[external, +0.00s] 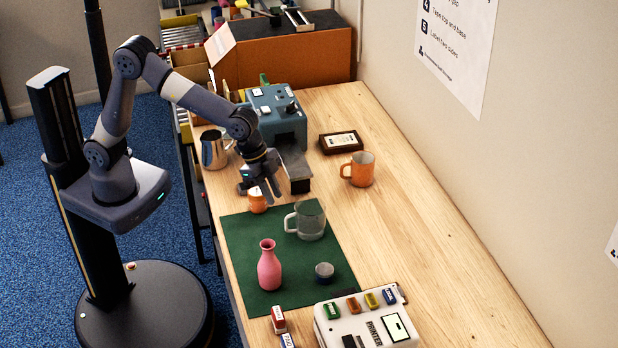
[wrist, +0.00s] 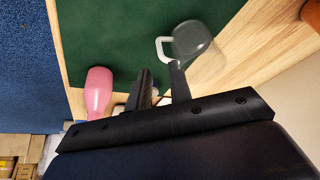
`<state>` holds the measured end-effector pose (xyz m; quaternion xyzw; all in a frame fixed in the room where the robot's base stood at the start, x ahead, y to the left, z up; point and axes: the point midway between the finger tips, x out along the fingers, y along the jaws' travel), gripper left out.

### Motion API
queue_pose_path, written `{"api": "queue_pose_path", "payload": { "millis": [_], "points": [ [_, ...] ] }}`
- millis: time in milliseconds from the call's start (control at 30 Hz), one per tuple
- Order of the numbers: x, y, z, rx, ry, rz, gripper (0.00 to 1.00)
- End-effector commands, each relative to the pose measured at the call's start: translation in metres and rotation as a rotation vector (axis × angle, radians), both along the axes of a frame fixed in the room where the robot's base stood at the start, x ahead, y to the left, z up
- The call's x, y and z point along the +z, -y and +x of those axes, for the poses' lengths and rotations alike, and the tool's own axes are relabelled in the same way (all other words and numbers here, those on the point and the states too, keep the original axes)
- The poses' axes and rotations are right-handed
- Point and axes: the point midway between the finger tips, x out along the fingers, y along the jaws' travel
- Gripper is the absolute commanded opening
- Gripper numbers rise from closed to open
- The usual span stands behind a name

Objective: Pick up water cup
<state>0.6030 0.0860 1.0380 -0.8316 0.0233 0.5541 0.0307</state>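A clear glass mug (external: 311,222) stands upright on a green mat (external: 245,235), its handle to the left. I take it as the water cup; I cannot tell whether it holds water. It also shows in the wrist view (wrist: 198,45), with its pale handle towards the mat. My gripper (external: 265,192) is above the mat's far edge, to the upper left of the mug and apart from it. In the wrist view my gripper (wrist: 161,68) has its two dark fingers apart with nothing held between them.
A pink vase (external: 269,270) and a small dark bowl (external: 324,271) share the mat. An orange mug (external: 362,170), a metal pitcher (external: 212,152) and a blue-grey machine (external: 275,112) stand nearby. The table's right side is clear.

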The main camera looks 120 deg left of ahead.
Motion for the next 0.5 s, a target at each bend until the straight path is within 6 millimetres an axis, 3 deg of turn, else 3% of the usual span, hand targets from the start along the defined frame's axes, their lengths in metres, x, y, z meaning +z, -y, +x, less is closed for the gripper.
{"api": "queue_pose_path", "payload": {
  "millis": [200, 500],
  "points": [
    [-0.03, 0.001, 0.012, 0.0, -0.004, -0.001, 0.2],
    [-0.051, 0.001, 0.02, 0.001, -0.003, -0.001, 0.2]
  ]
}}
